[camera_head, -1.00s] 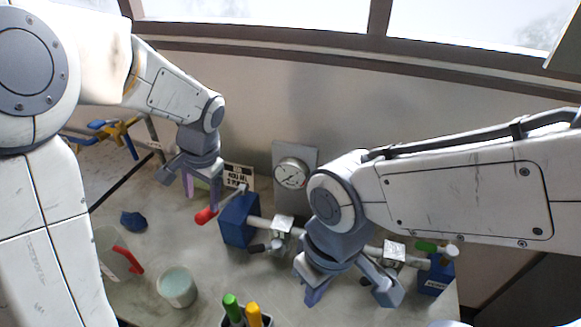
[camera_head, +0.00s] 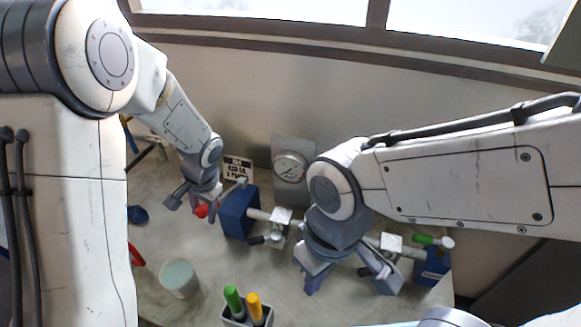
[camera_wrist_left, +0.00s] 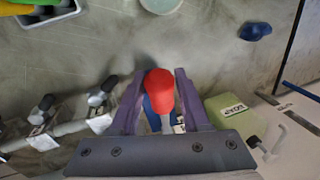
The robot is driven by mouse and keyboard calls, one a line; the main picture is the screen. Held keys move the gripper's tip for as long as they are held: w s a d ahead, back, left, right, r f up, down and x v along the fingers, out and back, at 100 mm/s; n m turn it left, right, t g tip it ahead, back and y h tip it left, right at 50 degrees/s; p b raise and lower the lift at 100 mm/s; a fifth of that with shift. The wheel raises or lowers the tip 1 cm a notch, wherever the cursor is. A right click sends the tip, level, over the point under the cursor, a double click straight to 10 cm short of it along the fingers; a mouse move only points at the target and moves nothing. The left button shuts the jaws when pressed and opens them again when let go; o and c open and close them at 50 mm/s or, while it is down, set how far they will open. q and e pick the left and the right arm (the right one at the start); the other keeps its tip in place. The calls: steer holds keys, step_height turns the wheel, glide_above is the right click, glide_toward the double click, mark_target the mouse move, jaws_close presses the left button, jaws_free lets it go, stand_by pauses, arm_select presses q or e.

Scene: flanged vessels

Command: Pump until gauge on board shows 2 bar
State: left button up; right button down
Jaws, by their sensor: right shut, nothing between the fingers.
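The round gauge (camera_head: 290,168) sits on a grey upright board (camera_head: 293,145) by the back wall; its reading is too small to tell. A blue block (camera_head: 238,212) stands left of the board. A red-ended handle (camera_head: 201,211) sticks out beside it, partly hidden by my left gripper (camera_head: 190,205). In the left wrist view, the red end (camera_wrist_left: 160,88) lies between the fingers of my left gripper (camera_wrist_left: 160,80), which straddle it and look slightly apart from it.
A pipe with valves (camera_head: 280,222) runs right to another blue block (camera_head: 433,266). A sign (camera_head: 238,168) stands behind the left block. A pale cup (camera_head: 179,279) and a holder with green and yellow handles (camera_head: 246,316) stand in front.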

arm_select(q)
jaws_close()
stand_by(1.1)
